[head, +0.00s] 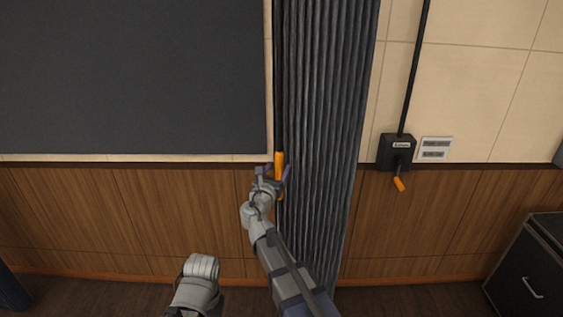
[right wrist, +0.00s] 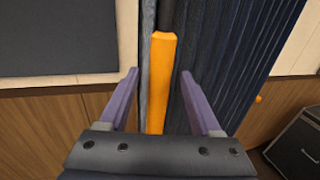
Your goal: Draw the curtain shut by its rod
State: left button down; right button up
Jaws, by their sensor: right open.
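The dark grey pleated curtain (head: 332,110) hangs gathered in a narrow bundle right of the dark panel. Its thin dark rod hangs along the curtain's left edge and ends in an orange grip (head: 279,160). My right gripper (head: 273,172) is at the orange grip. In the right wrist view, the open purple fingers (right wrist: 158,74) stand on either side of the orange grip (right wrist: 160,85), with gaps on both sides. The curtain (right wrist: 245,70) is just behind and to the right.
A large dark panel (head: 130,75) fills the upper left wall above wood panelling (head: 120,205). A black crank box (head: 396,151) with an orange handle (head: 399,184) is on the wall at right. A dark cabinet (head: 535,265) stands at lower right.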

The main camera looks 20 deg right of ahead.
jog(key=x, duration=0.5)
jog(key=shift+w+d, duration=0.1)
jog(key=shift+w, duration=0.05)
jog(key=shift+c, duration=0.3)
grip_shut()
dwell(0.9)
